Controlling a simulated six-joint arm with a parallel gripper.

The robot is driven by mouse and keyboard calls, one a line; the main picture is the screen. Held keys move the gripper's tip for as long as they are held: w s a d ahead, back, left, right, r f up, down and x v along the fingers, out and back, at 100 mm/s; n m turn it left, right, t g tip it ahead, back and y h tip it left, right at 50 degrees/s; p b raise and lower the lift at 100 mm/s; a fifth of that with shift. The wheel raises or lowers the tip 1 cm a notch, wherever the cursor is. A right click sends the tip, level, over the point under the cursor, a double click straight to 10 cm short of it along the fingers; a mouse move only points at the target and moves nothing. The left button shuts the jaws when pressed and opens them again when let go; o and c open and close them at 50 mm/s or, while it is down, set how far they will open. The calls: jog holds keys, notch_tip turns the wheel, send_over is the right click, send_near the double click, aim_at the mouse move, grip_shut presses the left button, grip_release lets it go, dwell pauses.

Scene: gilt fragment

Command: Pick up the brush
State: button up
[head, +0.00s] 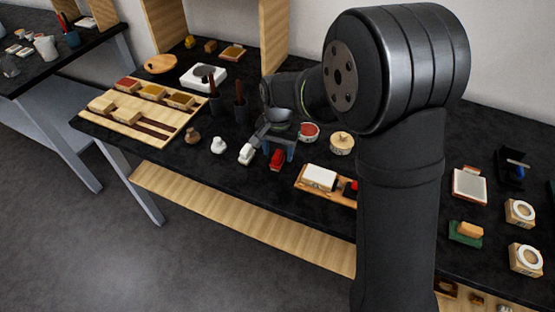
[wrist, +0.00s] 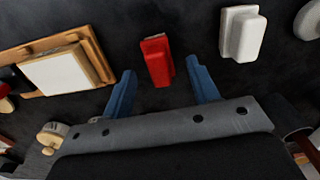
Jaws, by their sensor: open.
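A small red block-shaped piece (head: 277,158) with a pale lower edge lies on the black bench; it also shows in the wrist view (wrist: 157,60). I cannot tell for sure whether it is the brush. My gripper (head: 278,152) is open, with its blue fingers pointing down at the red piece. In the wrist view my gripper (wrist: 161,67) has one fingertip on each side of the red piece, with gaps to both. Nothing is held. Two dark cups, the left cup (head: 216,105) and the right cup (head: 240,108), hold brown-handled tools.
A white block (head: 246,154) lies close left of the red piece, also in the wrist view (wrist: 242,34). A wooden board (head: 303,184) with a white pad is to the right. A bowl of red stuff (head: 308,132) stands behind. The bench's front edge is near.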

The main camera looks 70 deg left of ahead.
notch_tip(320, 180, down, 2)
jog(key=shift+f, duration=0.1)
jog(key=c, duration=1.1)
jog(key=shift+o, duration=0.2)
jog(key=r, duration=0.4)
jog(key=shift+w+r, duration=0.2)
jog(key=shift+r, duration=0.15)
jog(key=w+d+r, duration=0.6)
jog(key=w+d, duration=0.1)
jog(key=w, duration=0.2)
jog(key=shift+r, duration=0.2)
